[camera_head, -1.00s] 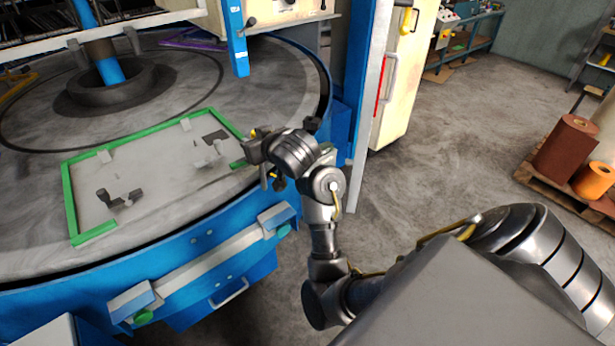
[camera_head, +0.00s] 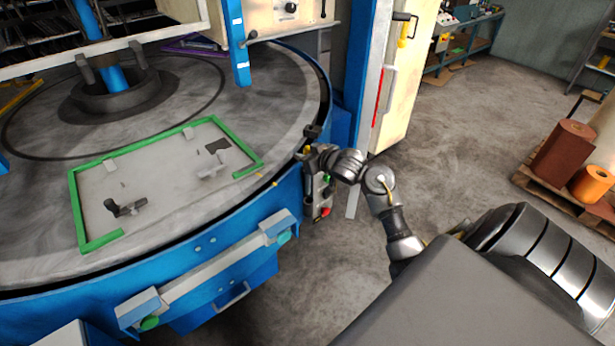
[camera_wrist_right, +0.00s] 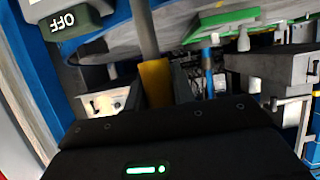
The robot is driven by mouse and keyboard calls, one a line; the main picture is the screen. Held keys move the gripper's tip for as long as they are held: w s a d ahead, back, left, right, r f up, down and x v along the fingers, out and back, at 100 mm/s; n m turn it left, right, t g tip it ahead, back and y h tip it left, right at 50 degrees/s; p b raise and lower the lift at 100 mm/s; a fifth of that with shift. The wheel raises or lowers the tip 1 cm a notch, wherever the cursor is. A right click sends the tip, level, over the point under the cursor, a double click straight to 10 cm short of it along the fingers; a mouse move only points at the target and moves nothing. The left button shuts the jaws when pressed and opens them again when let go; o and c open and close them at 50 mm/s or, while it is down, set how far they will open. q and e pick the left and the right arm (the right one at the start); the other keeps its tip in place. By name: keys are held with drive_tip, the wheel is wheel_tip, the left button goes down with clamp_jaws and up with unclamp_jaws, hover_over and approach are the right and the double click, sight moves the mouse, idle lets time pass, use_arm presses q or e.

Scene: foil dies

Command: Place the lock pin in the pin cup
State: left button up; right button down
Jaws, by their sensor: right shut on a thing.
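My right gripper (camera_head: 306,154) is at the right rim of the round table in the head view, just above a small control box. It is shut on the lock pin. In the right wrist view the lock pin (camera_wrist_right: 146,28) shows as a grey rod with a yellow part (camera_wrist_right: 155,80) near the dark gripper body. My left gripper is not in view.
The control box (camera_head: 322,196), with green and red buttons, hangs close below the gripper. A green frame (camera_head: 73,205) with clamps lies on the table. A blue post (camera_head: 357,85) stands behind.

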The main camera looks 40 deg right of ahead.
wheel_tip(320, 180, down, 9)
drive_tip(key=shift+f+p, duration=0.2)
drive_tip(key=shift+p, duration=0.2)
drive_tip(key=shift+f, duration=0.1)
drive_tip(key=c, duration=1.2)
unclamp_jaws()
drive_tip(key=shift+o, duration=0.2)
drive_tip(key=v, duration=1.2)
drive_tip(key=shift+r+b, duration=0.2)
drive_tip(key=shift+b, duration=0.25)
